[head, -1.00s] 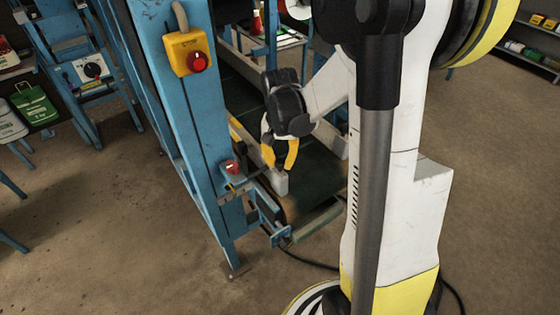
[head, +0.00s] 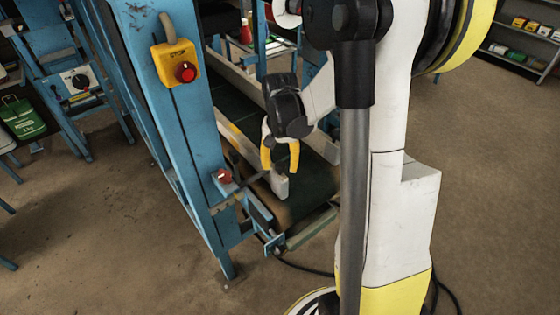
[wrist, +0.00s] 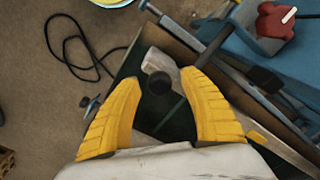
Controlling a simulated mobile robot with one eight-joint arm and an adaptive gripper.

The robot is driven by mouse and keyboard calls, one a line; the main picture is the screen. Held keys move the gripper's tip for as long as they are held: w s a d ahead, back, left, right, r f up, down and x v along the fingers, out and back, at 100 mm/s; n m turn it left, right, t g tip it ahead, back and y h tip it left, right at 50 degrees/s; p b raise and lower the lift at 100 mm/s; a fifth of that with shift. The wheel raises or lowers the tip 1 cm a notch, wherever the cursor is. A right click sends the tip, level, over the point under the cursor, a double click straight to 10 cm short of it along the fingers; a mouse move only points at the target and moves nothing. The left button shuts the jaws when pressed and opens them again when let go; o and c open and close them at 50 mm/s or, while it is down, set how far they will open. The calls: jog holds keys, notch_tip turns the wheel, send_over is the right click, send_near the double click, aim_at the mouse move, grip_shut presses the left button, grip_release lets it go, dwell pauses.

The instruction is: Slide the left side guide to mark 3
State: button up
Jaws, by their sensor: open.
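The left side guide (head: 238,140) is a pale bar along the left edge of the dark green conveyor belt (head: 313,178). Its near end shows just below my gripper (head: 280,168). My gripper has two yellow fingers, apart and pointing down over that end. In the wrist view my gripper (wrist: 160,115) is open, with a round black knob (wrist: 160,81) and the pale guide end (wrist: 156,62) showing between the fingers. I cannot tell whether the fingers touch anything. No numbered marks are readable.
A blue post (head: 168,105) carries a yellow box with a red stop button (head: 186,72). A smaller red knob (head: 222,175) sits low on the frame, left of my gripper. A black cable (wrist: 66,50) lies on the floor.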

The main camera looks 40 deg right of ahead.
notch_tip(320, 180, up, 12)
dwell(0.4)
jog(key=shift+a, duration=0.1)
dwell(0.3)
